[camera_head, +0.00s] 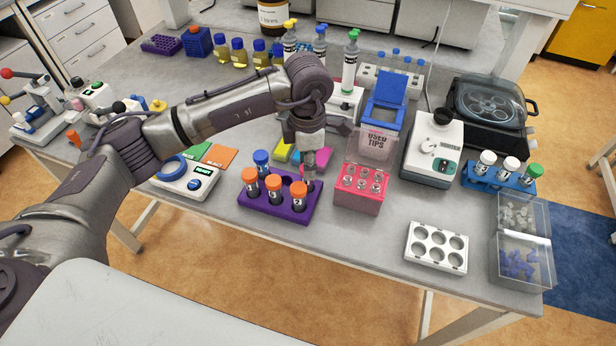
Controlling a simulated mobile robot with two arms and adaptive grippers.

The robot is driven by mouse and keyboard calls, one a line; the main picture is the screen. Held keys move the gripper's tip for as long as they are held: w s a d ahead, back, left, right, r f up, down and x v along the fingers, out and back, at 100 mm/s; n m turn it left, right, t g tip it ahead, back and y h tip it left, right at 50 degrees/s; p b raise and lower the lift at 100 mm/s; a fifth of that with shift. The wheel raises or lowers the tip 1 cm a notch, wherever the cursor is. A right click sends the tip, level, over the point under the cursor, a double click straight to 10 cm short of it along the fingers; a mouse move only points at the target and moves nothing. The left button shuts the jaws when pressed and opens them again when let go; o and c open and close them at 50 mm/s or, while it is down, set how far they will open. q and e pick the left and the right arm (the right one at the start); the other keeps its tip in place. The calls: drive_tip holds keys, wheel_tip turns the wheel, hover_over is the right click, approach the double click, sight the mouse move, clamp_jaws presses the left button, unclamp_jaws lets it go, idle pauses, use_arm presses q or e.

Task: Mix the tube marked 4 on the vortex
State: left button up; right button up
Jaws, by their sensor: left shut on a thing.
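My left gripper (309,172) points down over the back right of the purple rack (271,217). It is shut on what looks like a tube, mostly hidden by its fingers; I cannot read a number on it. The rack also holds three orange-capped tubes, at left (250,181), middle (273,188) and right (298,194), and a blue-capped tube (262,163) at the back. The front labels are too small to read surely. The white vortex mixer (428,160), with a black cup on top, stands right of centre, apart from the gripper. My right gripper is not in view.
A pink rack (361,198) and the blue-lidded used-tips bin (380,141) stand between gripper and vortex. A centrifuge (492,105), blue tube rack (487,183), white holder (436,250) and clear boxes (522,260) are at right. A small scale (187,183) is left. The table front edge is near.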

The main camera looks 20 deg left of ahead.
use_arm(q)
drive_tip(key=shift+r, duration=0.1)
drive_tip(key=shift+r+p, duration=1.7)
drive_tip(key=shift+r, duration=1.95)
wheel_tip(320, 180, up, 9)
drive_tip(key=p, duration=0.4)
drive_tip(key=shift+f, duration=0.15)
